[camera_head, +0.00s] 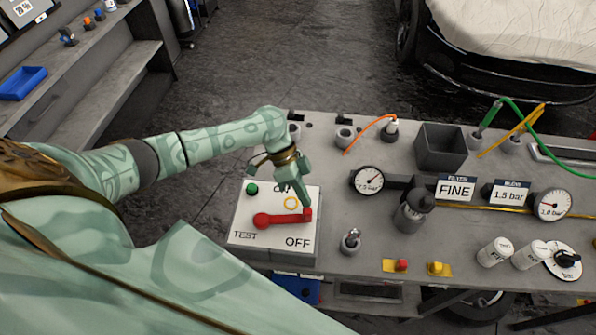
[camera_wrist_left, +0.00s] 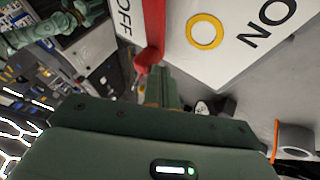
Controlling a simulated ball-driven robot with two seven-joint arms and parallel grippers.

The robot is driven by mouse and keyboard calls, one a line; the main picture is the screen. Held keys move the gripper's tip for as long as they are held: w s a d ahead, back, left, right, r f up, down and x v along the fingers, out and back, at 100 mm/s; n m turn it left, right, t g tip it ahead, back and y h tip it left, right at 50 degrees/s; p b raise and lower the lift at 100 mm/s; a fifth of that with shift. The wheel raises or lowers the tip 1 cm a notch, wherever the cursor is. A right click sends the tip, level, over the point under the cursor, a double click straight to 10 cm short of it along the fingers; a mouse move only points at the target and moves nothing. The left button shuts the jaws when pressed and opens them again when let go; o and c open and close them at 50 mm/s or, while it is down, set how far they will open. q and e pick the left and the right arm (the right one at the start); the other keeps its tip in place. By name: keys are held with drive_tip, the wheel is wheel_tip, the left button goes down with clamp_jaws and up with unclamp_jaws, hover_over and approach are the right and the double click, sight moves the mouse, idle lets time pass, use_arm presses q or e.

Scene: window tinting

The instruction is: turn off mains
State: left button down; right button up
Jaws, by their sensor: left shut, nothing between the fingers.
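My right gripper is out of view.
A green button (camera_head: 252,189) and yellow ring (camera_head: 291,203) are on the panel. To the right on the grey bench stand a gauge (camera_head: 369,181), a dark canister (camera_head: 412,210), a grey bin (camera_head: 440,148) and a small metal toggle (camera_head: 351,241). A covered car is behind.

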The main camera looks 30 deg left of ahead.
sight(308, 214)
use_arm(q)
drive_tip(key=shift+s+d+r+m+g, duration=0.1)
drive_tip(key=shift+s+d+m+g, duration=0.2)
drive_tip(key=shift+d+m, duration=0.2)
drive_tip(key=shift+s+d+m+p, duration=0.15)
drive_tip(key=shift+s+m+p, duration=0.1)
drive_tip(key=shift+m+p, duration=0.15)
drive_tip(key=shift+s+d+m+g+y+p, duration=0.5)
drive_tip(key=shift+s+m+g, duration=0.3)
drive_tip(key=shift+m, duration=0.2)
drive_tip(key=shift+s+d+m+g+y+p, duration=0.35)
drive_tip(key=shift+s+m, duration=0.25)
drive_tip(key=shift+m, duration=0.2)
drive_tip(key=shift+d, duration=0.1)
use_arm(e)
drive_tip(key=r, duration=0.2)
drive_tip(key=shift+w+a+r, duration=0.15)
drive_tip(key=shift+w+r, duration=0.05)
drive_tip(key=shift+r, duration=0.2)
use_arm(q)
drive_tip(key=shift+s+f, duration=0.1)
drive_tip(key=shift+f, duration=0.1)
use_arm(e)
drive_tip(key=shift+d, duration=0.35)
